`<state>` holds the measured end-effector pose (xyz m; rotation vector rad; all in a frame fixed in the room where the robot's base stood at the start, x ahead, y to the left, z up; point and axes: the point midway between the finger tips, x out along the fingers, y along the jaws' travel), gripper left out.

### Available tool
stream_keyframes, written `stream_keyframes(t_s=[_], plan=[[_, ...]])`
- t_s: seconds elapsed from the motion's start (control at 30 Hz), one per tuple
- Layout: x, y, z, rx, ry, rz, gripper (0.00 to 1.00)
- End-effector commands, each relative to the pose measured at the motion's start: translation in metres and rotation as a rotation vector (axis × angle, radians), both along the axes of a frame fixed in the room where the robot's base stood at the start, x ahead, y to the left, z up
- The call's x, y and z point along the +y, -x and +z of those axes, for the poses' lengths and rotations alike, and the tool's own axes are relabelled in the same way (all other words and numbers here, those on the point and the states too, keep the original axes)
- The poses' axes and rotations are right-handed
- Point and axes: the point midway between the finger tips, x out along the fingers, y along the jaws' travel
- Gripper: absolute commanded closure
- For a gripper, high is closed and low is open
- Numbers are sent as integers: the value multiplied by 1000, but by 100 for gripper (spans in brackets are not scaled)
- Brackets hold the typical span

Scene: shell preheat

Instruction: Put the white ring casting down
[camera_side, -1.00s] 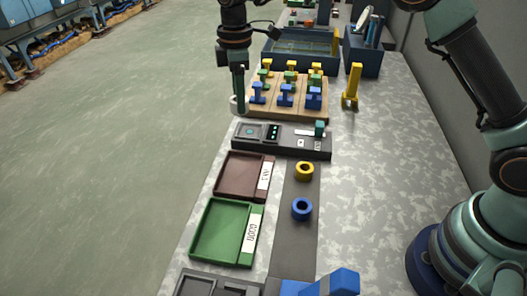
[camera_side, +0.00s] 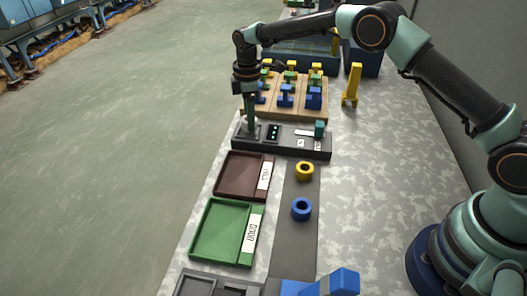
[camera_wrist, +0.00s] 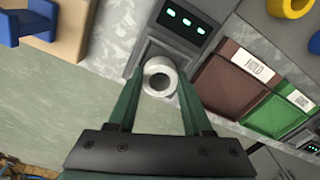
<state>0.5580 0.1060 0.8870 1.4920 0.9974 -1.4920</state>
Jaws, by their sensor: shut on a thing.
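The white ring casting (camera_wrist: 160,65) sits between the two green fingers of my gripper (camera_wrist: 158,85) in the wrist view. The gripper is shut on it. In the side view my gripper (camera_side: 250,132) points down over the left end of a dark grey bench unit (camera_side: 288,147), where a square pad was visible. The ring is hardly visible there, mostly hidden by the fingers. In the wrist view the ring overlaps the unit's grey end, beside its panel of green lights (camera_wrist: 185,22). I cannot tell whether it touches the pad.
A wooden rack (camera_side: 271,107) with coloured pieces stands behind the unit. A brown tray (camera_side: 239,174) and a green tray (camera_side: 222,231) lie in front. A yellow ring (camera_side: 305,171) and a blue ring (camera_side: 302,209) lie on a dark strip. A yellow stand (camera_side: 351,86) is at right.

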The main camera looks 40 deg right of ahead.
Motion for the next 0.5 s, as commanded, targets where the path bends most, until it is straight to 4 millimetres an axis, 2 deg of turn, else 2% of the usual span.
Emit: stream_keyframes(t_s=[0.1,0.47,0.5], plan=[[0,0,-10,0,0,0,100],[0,0,-13,-1,0,0,100],[0,0,-13,-1,-1,0,38]])
